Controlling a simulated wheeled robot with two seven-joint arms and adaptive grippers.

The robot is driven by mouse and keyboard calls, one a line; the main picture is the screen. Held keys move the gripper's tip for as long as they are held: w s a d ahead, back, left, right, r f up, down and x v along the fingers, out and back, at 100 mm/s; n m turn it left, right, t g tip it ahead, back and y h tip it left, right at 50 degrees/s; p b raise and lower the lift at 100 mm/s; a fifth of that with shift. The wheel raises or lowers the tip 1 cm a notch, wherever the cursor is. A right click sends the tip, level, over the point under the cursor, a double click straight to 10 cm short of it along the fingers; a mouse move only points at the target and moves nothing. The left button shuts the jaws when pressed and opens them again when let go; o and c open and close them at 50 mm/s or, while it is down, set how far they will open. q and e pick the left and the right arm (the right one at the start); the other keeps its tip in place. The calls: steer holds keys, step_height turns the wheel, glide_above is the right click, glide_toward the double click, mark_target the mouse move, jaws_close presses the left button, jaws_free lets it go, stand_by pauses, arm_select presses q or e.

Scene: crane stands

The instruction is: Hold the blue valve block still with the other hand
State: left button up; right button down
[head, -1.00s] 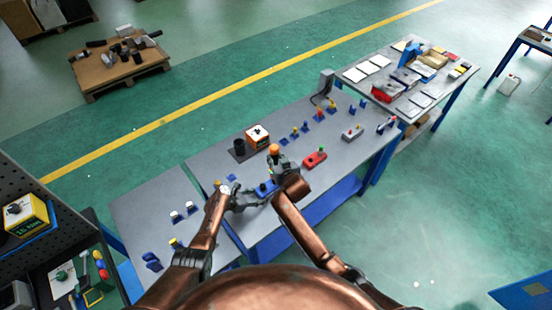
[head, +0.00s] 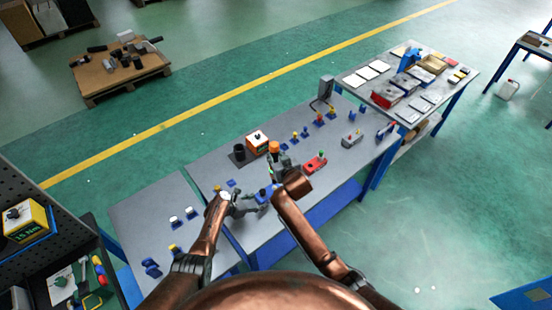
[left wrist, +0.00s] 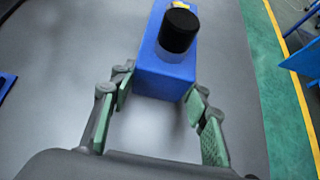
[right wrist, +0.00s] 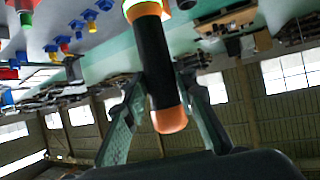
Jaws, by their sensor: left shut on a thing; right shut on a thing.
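The blue valve block (head: 264,194) is on the grey bench near its front edge. In the left wrist view the block (left wrist: 163,82) has a black round part on top and a small yellow spot behind that. My left gripper (head: 252,202) is shut on the block's near end, one finger on each side (left wrist: 164,88). My right gripper (head: 281,166) is just above and behind the block, shut on a black tool with orange ends (right wrist: 158,72). Its orange top (head: 274,147) shows in the head view. The tool's lower end is hidden there by the gripper.
A red block (head: 315,163) with a green top lies right of the right gripper. Several small blue pieces and a grey block (head: 351,138) lie further right.

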steer(key=shift+r, duration=0.35)
arm_select(q)
steer(key=o, duration=1.5)
steer(key=shift+c, duration=0.2)
arm_select(e)
steer(key=shift+w, duration=0.1)
arm_select(q)
steer(key=shift+a, duration=0.1)
steer(key=shift+v, duration=5.9)
